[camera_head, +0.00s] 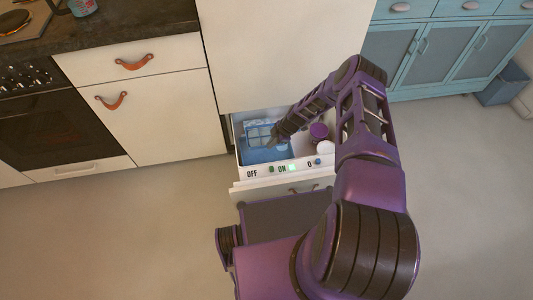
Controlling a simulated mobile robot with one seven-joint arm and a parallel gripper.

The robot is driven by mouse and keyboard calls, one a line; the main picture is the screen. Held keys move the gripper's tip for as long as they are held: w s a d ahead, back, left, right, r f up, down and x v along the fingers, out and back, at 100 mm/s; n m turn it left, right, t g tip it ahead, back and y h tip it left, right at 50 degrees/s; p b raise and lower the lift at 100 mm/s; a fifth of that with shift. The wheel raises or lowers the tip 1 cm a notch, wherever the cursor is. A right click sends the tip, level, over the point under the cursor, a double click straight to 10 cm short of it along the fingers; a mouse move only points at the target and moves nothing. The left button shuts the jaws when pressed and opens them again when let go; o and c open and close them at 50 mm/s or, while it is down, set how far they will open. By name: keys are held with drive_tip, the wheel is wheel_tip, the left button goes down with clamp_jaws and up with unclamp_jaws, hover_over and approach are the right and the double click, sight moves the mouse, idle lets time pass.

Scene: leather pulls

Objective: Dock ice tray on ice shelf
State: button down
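A light-blue gridded tray (257,133), which looks like the ice tray, is inside the pulled-out white drawer (236,152). A blue surface (262,155) lies in front of it in the drawer's left part; I cannot tell whether this is the ice shelf. My gripper (275,134) reaches down into the drawer from the right, at the tray's right edge. It is small and dark here. I cannot tell whether its fingers are apart or shut, or whether they touch the tray.
The drawer's right part holds a purple round thing (319,131) and a white round one (326,147), close to my arm. The front strip (263,172) reads OFF, ON and 0. A tall white panel (285,50) rises behind. Open floor (120,235) lies left.

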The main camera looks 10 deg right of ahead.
wheel_tip(320, 180, down, 10)
drive_tip(key=shift+f+b, duration=0.15)
drive_tip(key=shift+b, duration=1.1)
drive_tip(key=shift+f, duration=0.1)
drive_tip(key=c, duration=1.1)
unclamp_jaws()
drive_tip(key=p+v, duration=0.3)
drive_tip(key=v, duration=0.9)
